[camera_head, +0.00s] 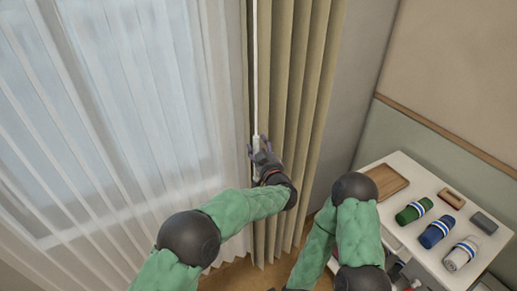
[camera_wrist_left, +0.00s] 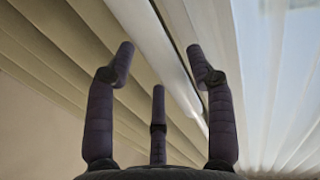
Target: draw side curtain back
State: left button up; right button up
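The beige side curtain (camera_head: 297,90) hangs in deep vertical folds, right of the white sheer curtain (camera_head: 120,110). A thin white wand (camera_head: 255,70) hangs along the side curtain's left edge, with a thicker lower end at my left gripper (camera_head: 258,146). In the left wrist view, the dark fingers of my left gripper (camera_wrist_left: 160,52) are spread apart. The pale wand (camera_wrist_left: 160,50) runs diagonally beyond and between them, with no clear grip on it. My right forearm drops out of the bottom of the head view, and its gripper is not seen.
A white bedside cabinet (camera_head: 397,160) stands at the right. On it are a wooden tray (camera_head: 385,181), green (camera_head: 413,211), blue (camera_head: 436,232) and white (camera_head: 461,254) striped rolls or cups, and small boxes. The wall stands close behind the side curtain.

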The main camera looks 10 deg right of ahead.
pick_arm(q)
jog(key=shift+s+a, duration=0.1)
jog(key=shift+s, duration=0.05)
jog(key=s, duration=0.7)
jog(key=shift+s+d, duration=0.15)
jog(key=shift+d, duration=0.2)
jog(key=shift+f, duration=0.1)
